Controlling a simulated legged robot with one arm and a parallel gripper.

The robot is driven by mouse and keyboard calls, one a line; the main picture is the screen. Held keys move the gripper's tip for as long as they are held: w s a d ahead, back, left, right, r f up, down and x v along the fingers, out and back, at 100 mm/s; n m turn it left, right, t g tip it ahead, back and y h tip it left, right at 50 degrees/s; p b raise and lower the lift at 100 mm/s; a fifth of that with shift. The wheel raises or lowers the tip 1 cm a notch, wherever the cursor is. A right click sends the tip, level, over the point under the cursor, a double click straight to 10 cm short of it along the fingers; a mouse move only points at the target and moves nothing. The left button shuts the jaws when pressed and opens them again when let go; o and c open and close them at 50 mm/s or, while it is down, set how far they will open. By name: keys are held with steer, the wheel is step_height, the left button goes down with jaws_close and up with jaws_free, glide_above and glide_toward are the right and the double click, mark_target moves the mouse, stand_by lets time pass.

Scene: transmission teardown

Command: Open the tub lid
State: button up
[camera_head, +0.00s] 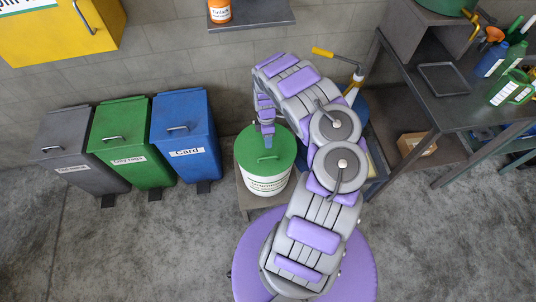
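The tub (268,184) is white with a printed label and stands on a low grey stand in front of my base. Its round green lid (254,151) lies on top of it, covering the opening. A small handle (266,158) shows on the lid. My gripper (268,140) hangs downward from my purple and grey arm, over the lid just behind the handle. It looks narrow and small here; I cannot tell whether its fingers are open or shut, or whether it touches the lid.
Grey (70,150), green (128,140) and blue (185,133) lidded bins stand to the left. A dark workbench (465,110) with bottles and a tray is at right. A yellow-handled tool (323,53) stands behind my arm. Floor at front left is clear.

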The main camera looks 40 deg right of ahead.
steer(key=b, duration=0.3)
glide_above(268, 153)
steer(key=s+a, duration=0.2)
steer(key=s, duration=0.1)
steer(key=f, duration=0.9)
steer(key=shift+w+a, duration=0.1)
steer(key=shift+w, duration=0.15)
jaws_close()
steer(key=shift+r, duration=0.1)
